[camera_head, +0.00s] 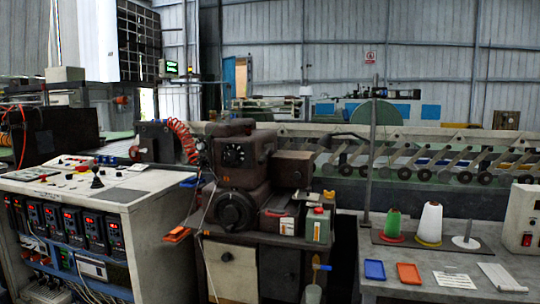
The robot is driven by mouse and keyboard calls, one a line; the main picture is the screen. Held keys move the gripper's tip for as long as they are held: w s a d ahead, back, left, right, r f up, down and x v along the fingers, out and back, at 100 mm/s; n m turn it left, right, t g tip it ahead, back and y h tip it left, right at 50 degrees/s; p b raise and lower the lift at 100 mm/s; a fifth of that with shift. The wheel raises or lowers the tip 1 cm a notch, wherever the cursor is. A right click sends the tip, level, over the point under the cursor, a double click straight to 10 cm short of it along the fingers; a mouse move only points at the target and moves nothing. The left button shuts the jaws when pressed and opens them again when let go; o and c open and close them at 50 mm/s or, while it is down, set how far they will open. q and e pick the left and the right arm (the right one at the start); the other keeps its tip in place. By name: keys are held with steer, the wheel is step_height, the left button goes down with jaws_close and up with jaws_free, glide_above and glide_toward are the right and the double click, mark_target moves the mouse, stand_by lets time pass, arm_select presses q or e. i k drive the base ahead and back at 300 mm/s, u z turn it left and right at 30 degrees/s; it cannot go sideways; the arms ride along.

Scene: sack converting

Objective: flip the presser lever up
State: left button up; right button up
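A dark brown machine head (240,155) with a round dial and a black handwheel (236,212) stands in the middle on a grey cabinet (232,268). I cannot make out for certain which part is the presser lever or how it is set. A flat orange piece (177,235) sticks out at the machine's lower left, and a small blue piece (190,182) shows above it. A blue-handled part (321,267) is at the cabinet's right side. Neither of my grippers is in view.
A control console (95,190) with knobs and lit red displays stands at the left. A conveyor (420,150) runs behind.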

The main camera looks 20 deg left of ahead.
mark_target(269, 146)
steer(key=u, duration=0.35)
steer(key=i, duration=1.05)
steer(key=z, duration=0.8)
